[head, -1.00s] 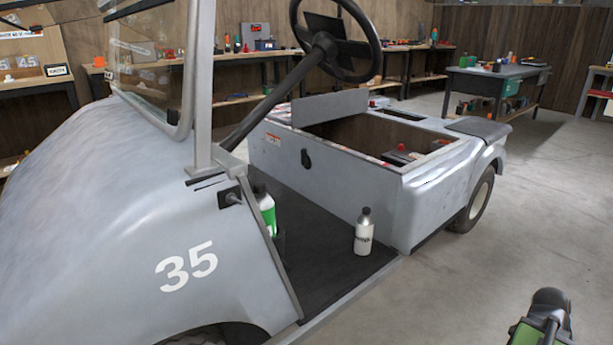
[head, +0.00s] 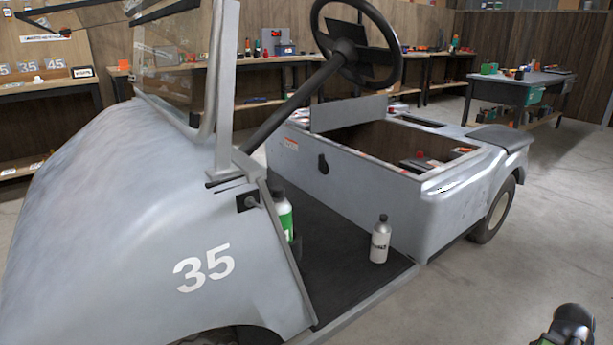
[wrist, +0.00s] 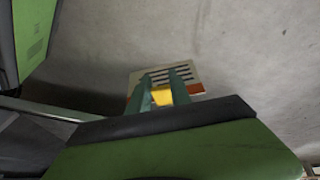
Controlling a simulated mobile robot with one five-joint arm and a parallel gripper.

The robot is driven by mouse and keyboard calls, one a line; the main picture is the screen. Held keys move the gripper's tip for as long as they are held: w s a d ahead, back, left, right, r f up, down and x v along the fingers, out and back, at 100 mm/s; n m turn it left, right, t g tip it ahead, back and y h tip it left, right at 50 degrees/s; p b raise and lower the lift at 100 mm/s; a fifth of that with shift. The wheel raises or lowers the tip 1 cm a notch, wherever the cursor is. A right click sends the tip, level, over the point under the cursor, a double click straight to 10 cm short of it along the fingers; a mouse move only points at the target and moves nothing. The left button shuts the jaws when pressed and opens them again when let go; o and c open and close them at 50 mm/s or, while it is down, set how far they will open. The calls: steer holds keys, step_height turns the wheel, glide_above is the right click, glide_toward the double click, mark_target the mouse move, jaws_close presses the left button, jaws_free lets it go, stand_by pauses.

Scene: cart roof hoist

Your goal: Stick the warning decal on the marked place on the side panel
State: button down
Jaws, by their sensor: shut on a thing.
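The warning decal (wrist: 164,78) shows in the wrist view as a small pale card with dark lines and an orange band, with a yellow patch between the fingers. My gripper (wrist: 163,88) is shut on it, its two green fingers reaching over the card. In the head view, the grey cart's side panel (head: 445,198) is right of the footwell, below the seat box. I cannot make out a marked place on it. My gripper and the decal cannot be made out in the head view; only a dark part of my arm shows at the bottom right.
A silver bottle (head: 380,240) stands on the cart's dark floor mat (head: 340,285), and a green bottle (head: 283,212) stands by the front cowl. The steering wheel (head: 357,45) rises above. Open concrete floor (head: 520,270) lies right of the cart. Workbenches (head: 520,88) line the back.

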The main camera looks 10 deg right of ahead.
step_height(320, 180, up, 52)
steer(key=p, duration=5.1)
steer(key=shift+p, duration=0.35)
